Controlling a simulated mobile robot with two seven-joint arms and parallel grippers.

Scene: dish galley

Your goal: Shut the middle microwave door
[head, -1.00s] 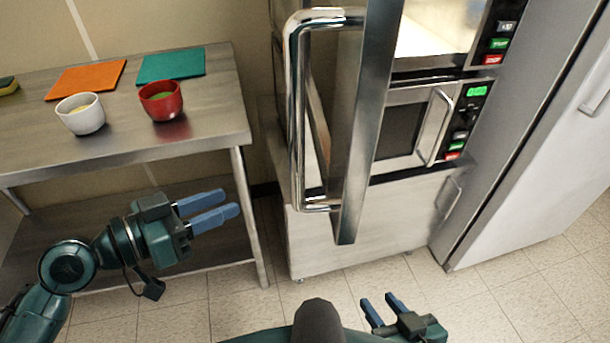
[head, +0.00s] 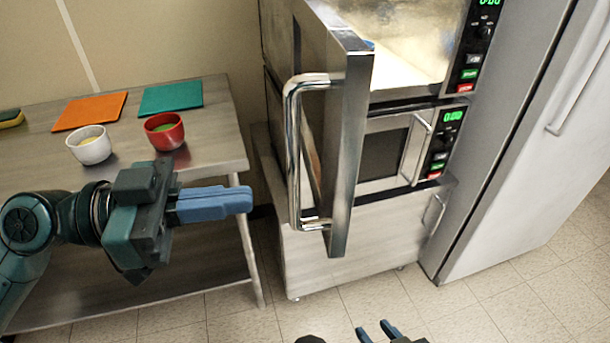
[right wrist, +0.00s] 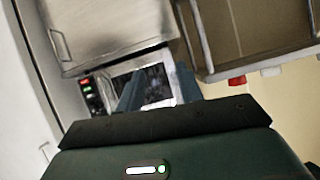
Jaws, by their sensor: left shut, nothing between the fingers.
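The open microwave door (head: 348,150) stands swung out toward me, edge-on, with a chrome bar handle (head: 291,150) on its left. Its microwave has a lit, pale interior (head: 400,45) and sits above a closed microwave (head: 392,150). The top of the stack is cut off. My left gripper (head: 250,200) is shut and empty, left of the handle and apart from it in the picture. My right gripper (head: 372,328) is low at the bottom edge; its fingers are spread and empty, also in the right wrist view (right wrist: 158,75).
A steel table (head: 215,140) at left holds a white bowl (head: 92,150), a red bowl (head: 165,142), an orange mat (head: 90,110) and a teal mat (head: 171,97). A tall fridge (head: 530,150) stands right of the microwaves. Tiled floor (head: 350,300) is clear in front.

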